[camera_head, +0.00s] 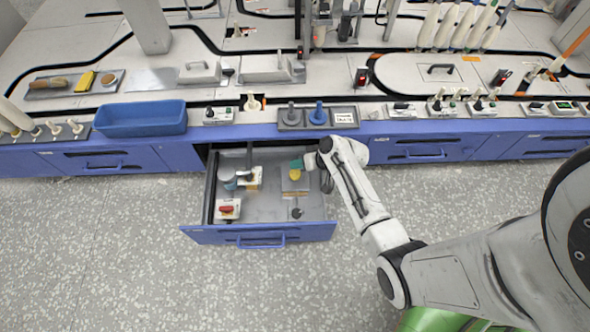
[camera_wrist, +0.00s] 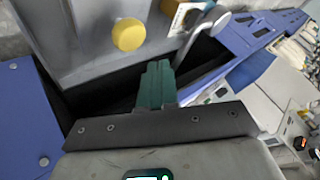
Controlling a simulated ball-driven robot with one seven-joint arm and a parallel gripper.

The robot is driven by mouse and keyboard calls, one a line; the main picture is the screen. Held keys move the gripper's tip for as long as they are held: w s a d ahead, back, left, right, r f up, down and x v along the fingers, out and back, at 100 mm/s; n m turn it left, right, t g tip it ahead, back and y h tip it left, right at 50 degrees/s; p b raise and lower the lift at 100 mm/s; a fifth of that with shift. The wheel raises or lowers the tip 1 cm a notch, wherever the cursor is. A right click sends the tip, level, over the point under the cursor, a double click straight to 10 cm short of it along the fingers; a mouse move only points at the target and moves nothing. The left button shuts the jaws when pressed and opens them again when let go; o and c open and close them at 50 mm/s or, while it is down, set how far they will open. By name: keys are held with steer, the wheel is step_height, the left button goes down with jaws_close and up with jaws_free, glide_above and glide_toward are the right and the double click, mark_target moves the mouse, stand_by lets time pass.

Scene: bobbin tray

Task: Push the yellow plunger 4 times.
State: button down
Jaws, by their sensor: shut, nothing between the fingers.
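The yellow plunger (camera_head: 295,175) is a small round knob on a block inside the open drawer, toward its right side. In the wrist view the plunger's yellow disc (camera_wrist: 129,34) shows whole, up and left of the fingertips. My gripper (camera_head: 297,163) has green fingers that lie right by the plunger in the head view. In the wrist view my gripper (camera_wrist: 158,72) is shut and empty, with a visible gap between its fingertips and the disc. I cannot tell the height of the fingers over the plunger.
The blue-fronted drawer (camera_head: 262,233) is pulled out under the bench. It also holds a box with a red button (camera_head: 228,209), a grey-blue round object (camera_head: 227,176) and a black knob (camera_head: 297,212). A blue bin (camera_head: 142,118) stands on the bench edge. The speckled floor in front is clear.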

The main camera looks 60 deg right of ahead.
mark_target(298, 174)
steer(key=shift+r+p, duration=1.1)
steer(key=shift+r, duration=0.4)
stand_by(1.3)
step_height(298, 174, up, 4)
steer(key=shift+f, duration=0.15)
steer(key=shift+f, duration=0.15)
step_height(298, 174, down, 9)
steer(key=b, duration=0.8)
steer(key=shift+r, duration=0.2)
steer(key=shift+f, duration=0.15)
stand_by(1.7)
steer(key=shift+f, duration=0.25)
